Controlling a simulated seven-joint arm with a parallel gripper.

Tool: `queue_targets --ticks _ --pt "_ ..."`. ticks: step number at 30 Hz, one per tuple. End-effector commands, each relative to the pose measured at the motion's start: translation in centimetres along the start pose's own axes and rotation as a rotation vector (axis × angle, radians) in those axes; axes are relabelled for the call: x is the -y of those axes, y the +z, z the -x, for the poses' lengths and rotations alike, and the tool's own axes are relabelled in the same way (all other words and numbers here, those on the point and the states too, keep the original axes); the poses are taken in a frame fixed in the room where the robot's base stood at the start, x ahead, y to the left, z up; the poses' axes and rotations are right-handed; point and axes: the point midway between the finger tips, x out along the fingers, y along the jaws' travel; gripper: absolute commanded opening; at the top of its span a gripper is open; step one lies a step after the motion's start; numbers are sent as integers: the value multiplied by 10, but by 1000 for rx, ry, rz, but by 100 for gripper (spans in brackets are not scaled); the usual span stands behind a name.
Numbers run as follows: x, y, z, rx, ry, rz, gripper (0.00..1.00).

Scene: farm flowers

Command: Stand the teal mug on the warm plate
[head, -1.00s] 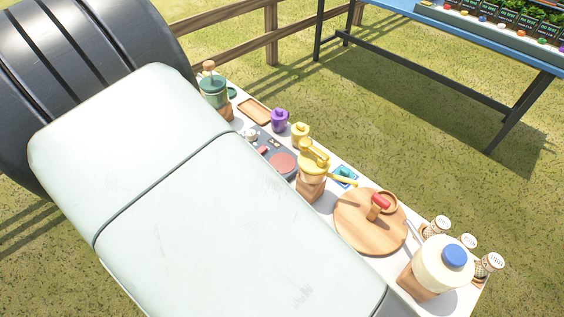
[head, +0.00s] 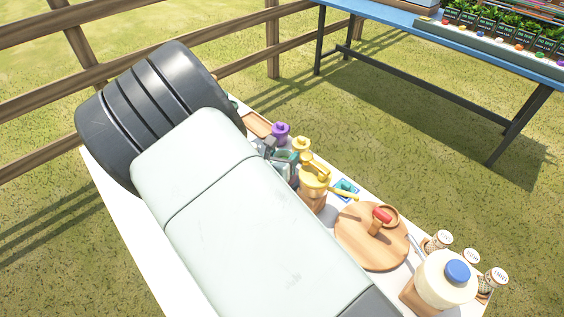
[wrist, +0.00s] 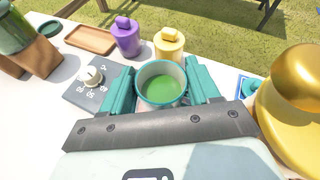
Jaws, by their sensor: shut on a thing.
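The teal mug (wrist: 161,84) is upright in the wrist view, with green liquid inside. My gripper (wrist: 160,78) is shut on it, with one teal finger on each side. The warm plate (wrist: 106,82) is a dark grey slab with a white knob, just left of the mug in the wrist view. Its red disc is hidden there behind the mug and my gripper. In the head view my gripper (head: 281,158) is over the area of the plate, which is mostly hidden. I cannot tell whether the mug's base touches the plate.
A purple jar (wrist: 126,37) and a yellow jar (wrist: 169,44) stand just behind the mug. A gold-topped grinder (head: 314,178) is close on the right. A wooden tray (wrist: 90,40) lies at the back left. A round wooden board (head: 372,248) lies farther right.

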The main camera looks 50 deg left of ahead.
Motion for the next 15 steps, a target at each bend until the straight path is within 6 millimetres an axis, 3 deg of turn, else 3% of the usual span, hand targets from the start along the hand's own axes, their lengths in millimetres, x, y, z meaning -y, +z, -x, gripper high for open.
queue_targets --ticks 4,15 --pt "-2 -17 -7 1 0 1 5" --pt "-3 -20 -8 1 0 -1 5"
